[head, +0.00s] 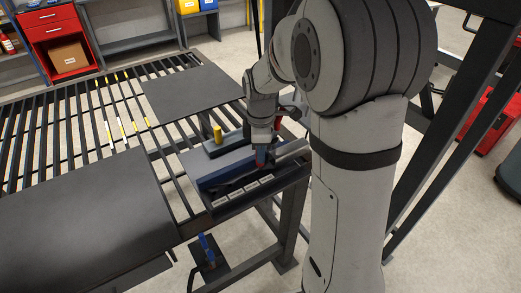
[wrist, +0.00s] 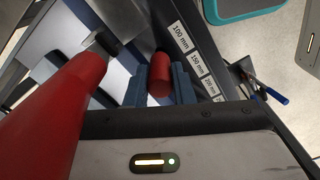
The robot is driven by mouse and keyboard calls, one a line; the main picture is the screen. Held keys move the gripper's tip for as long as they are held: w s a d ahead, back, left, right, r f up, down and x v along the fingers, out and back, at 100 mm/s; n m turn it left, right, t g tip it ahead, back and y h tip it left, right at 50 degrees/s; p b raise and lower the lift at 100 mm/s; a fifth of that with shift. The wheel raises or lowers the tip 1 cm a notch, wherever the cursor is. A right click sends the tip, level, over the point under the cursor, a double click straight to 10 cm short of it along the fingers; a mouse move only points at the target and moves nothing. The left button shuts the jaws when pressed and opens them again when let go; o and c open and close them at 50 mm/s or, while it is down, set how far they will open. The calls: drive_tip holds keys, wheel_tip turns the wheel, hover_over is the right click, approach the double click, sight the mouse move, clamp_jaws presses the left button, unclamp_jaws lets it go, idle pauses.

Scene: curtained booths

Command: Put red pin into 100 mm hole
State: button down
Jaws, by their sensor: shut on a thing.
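The red pin (wrist: 160,75) is between the two blue fingers of my gripper (wrist: 160,84) in the wrist view. My gripper is shut on it. The 100 mm label (wrist: 181,36) is at the upper end of a label strip, above and right of the pin in the wrist view. The 100 mm hole itself cannot be made out. I cannot tell whether the pin touches the fixture.
A yellow pin (head: 217,133) stands upright on a block behind the fixture. The slatted table (head: 85,120) carries a dark sheet (head: 85,225) at front left and another (head: 190,95) at the back. A red drawer cabinet (head: 60,38) stands at the far left.

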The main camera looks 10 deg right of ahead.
drive_tip(key=shift+f+b, duration=0.9)
drive_tip(key=shift+f, duration=0.35)
drive_tip(key=c, duration=1.2)
unclamp_jaws()
drive_tip(key=shift+o, duration=0.2)
drive_tip(key=shift+r, duration=0.1)
wheel_tip(320, 180, up, 8)
drive_tip(key=shift+f, duration=0.15)
